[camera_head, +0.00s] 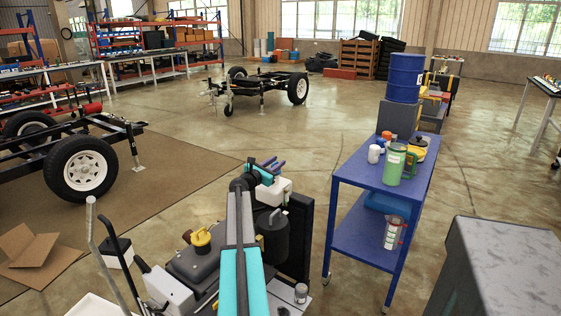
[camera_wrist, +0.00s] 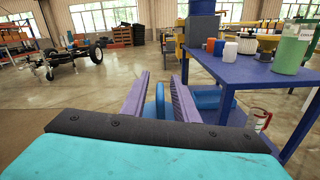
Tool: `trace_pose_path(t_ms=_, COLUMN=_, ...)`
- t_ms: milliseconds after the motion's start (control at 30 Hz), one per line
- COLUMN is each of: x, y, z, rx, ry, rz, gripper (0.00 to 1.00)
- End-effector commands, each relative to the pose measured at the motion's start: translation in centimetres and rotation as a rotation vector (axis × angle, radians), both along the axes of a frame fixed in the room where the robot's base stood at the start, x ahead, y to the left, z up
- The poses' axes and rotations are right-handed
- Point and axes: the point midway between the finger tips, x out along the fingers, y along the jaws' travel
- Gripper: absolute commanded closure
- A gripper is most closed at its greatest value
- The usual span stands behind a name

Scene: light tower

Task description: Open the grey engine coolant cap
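In the head view, a small grey round cap-like part (camera_head: 301,291) sits low at the right side of the engine; I cannot tell for certain that it is the coolant cap. A yellow cap (camera_head: 201,238) sits on the dark engine top (camera_head: 192,262). My gripper (camera_head: 274,163) is beyond the engine, with my teal and grey arm stretching over it and hiding part of it. The grey part does not show in the wrist view.
A blue cart (camera_head: 372,178) stands right of the engine, carrying a green mug-like container (camera_head: 395,165) and several jars. A blue drum (camera_head: 404,77) stands behind it. A grey box-like surface (camera_head: 505,270) is at lower right. Open floor lies beyond my gripper.

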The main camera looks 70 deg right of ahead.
Motion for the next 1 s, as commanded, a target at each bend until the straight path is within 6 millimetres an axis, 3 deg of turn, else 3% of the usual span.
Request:
trace_pose_path(t_ms=300, x=-0.7, y=-2.6, z=0.0, rx=-0.001, ry=0.000, rz=-0.001, gripper=0.73)
trace_pose_path(t_ms=700, x=-0.9, y=-2.9, z=0.0, rx=0.000, ry=0.000, rz=-0.001, gripper=0.73)
trace_pose_path(t_ms=867, x=-0.9, y=-2.9, z=0.0, rx=0.000, ry=0.000, rz=-0.002, gripper=0.98)
trace_pose_path(t_ms=1000, x=-1.0, y=-3.0, z=0.0, rx=0.000, ry=0.000, rz=-0.002, gripper=1.00)
